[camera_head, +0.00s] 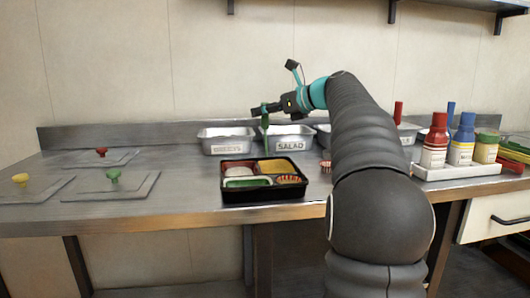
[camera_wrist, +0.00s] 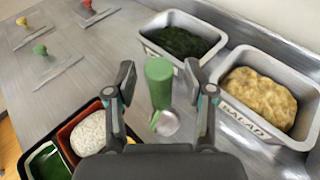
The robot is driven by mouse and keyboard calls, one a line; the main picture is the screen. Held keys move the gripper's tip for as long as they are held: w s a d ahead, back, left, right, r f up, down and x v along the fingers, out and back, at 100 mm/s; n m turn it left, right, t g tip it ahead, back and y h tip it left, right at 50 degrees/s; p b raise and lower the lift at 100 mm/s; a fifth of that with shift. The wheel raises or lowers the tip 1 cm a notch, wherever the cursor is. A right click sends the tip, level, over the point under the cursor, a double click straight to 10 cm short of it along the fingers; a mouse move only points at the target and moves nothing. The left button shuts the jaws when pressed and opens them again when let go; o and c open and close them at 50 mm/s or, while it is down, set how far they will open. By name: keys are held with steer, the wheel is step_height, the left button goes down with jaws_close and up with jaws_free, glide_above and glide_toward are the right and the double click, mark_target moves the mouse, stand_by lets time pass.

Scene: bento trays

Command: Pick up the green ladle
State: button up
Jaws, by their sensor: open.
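The green ladle has a thick green handle (camera_wrist: 159,80) and a metal bowl (camera_wrist: 167,123). It stands about upright between the bento tray (camera_head: 262,196) and the metal bins. In the head view its handle (camera_head: 266,138) shows below my gripper (camera_head: 265,108), in front of the salad bin. In the wrist view my gripper (camera_wrist: 160,88) is open, with one finger on each side of the handle and a gap on both sides. The bowl's lower part is partly hidden by my gripper's body.
The greens bin (camera_head: 226,148) and the salad bin (camera_head: 287,146) stand behind the tray. Sauce bottles (camera_head: 434,142) stand in a white holder (camera_head: 455,173) at right. Flat panels with red (camera_head: 101,152), yellow (camera_head: 20,179) and green knobs (camera_head: 113,176) lie at left.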

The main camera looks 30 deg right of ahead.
steer(key=shift+w+a, duration=0.15)
steer(key=shift+w, duration=0.1)
jaws_close()
